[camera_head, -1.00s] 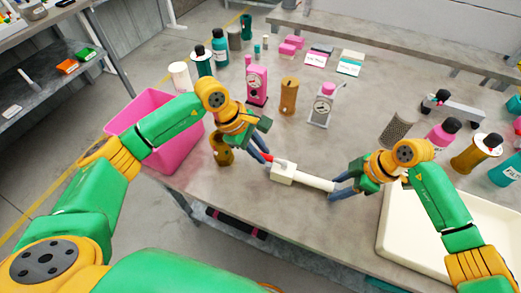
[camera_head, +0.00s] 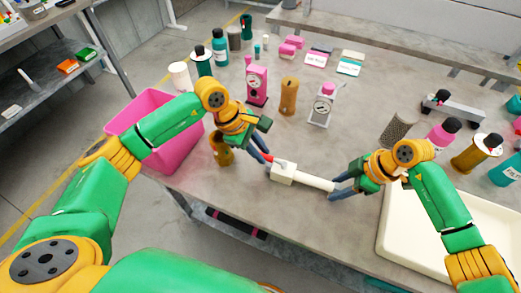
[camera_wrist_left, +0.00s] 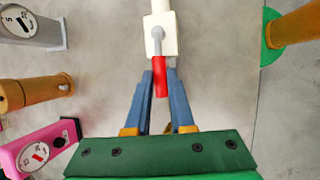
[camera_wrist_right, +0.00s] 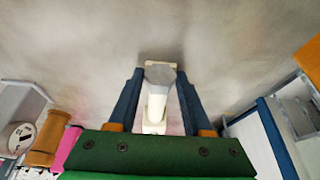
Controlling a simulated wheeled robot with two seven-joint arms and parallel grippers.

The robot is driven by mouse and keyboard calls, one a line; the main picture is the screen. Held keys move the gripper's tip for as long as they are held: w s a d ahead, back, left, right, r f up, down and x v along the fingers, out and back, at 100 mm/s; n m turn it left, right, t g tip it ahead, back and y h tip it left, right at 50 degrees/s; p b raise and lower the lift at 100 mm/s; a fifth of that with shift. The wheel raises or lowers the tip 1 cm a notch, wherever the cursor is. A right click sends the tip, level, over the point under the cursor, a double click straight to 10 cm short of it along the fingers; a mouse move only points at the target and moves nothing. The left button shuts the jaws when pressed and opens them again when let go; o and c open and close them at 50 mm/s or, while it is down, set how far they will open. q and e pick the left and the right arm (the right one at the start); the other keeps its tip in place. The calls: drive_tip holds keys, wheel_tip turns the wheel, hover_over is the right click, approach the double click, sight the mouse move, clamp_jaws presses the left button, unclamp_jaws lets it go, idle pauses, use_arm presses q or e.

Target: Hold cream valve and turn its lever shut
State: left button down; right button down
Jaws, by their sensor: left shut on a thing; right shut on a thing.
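The cream valve (camera_head: 283,174) is held between my two grippers above the near edge of the table. Its square body is at the left and its round pipe (camera_head: 315,182) extends right. The red-tipped lever (camera_wrist_left: 158,74) points from the body away from the pipe, roughly in line with it. My left gripper (camera_head: 265,157) is shut on the lever's red tip, which lies between its blue fingers (camera_wrist_left: 160,76). My right gripper (camera_head: 334,187) is shut on the pipe's far end. In the right wrist view a grey hexagonal end (camera_wrist_right: 160,75) sits between the fingers.
A cream tray (camera_head: 400,245) lies under my right arm. Pink and white gauged devices (camera_head: 257,85) (camera_head: 321,108) stand behind.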

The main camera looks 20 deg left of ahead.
idle(0.5)
use_arm(q)
drive_tip(key=n, duration=0.1)
drive_tip(key=s+n+t, duration=0.1)
drive_tip(key=s+n+y, duration=0.1)
drive_tip(key=n, duration=0.1)
drive_tip(key=shift+s+d+t, duration=0.2)
drive_tip(key=shift+d+t, duration=0.05)
drive_tip(key=shift+t, duration=0.05)
drive_tip(key=n, duration=0.1)
drive_tip(key=s+d+n+y, duration=0.1)
drive_tip(key=n, duration=0.1)
drive_tip(key=s+n+t, duration=0.1)
drive_tip(key=shift+d+n, duration=0.25)
drive_tip(key=shift+n, duration=0.05)
drive_tip(key=n, duration=0.1)
drive_tip(key=s+d+n+y, duration=0.1)
drive_tip(key=n, duration=0.1)
drive_tip(key=d+n+y, duration=0.1)
drive_tip(key=shift+s+n+t, duration=0.25)
drive_tip(key=shift+n+t, duration=0.05)
drive_tip(key=shift+s+d+n+y, duration=0.15)
drive_tip(key=shift+d+n+y, duration=0.5)
drive_tip(key=shift+n, duration=0.55)
drive_tip(key=shift+s+d+n+y, duration=0.1)
drive_tip(key=shift+d+n+y, duration=0.5)
drive_tip(key=shift+n, duration=0.6)
drive_tip(key=c, duration=0.8)
unclamp_jaws()
drive_tip(key=shift+o, duration=0.2)
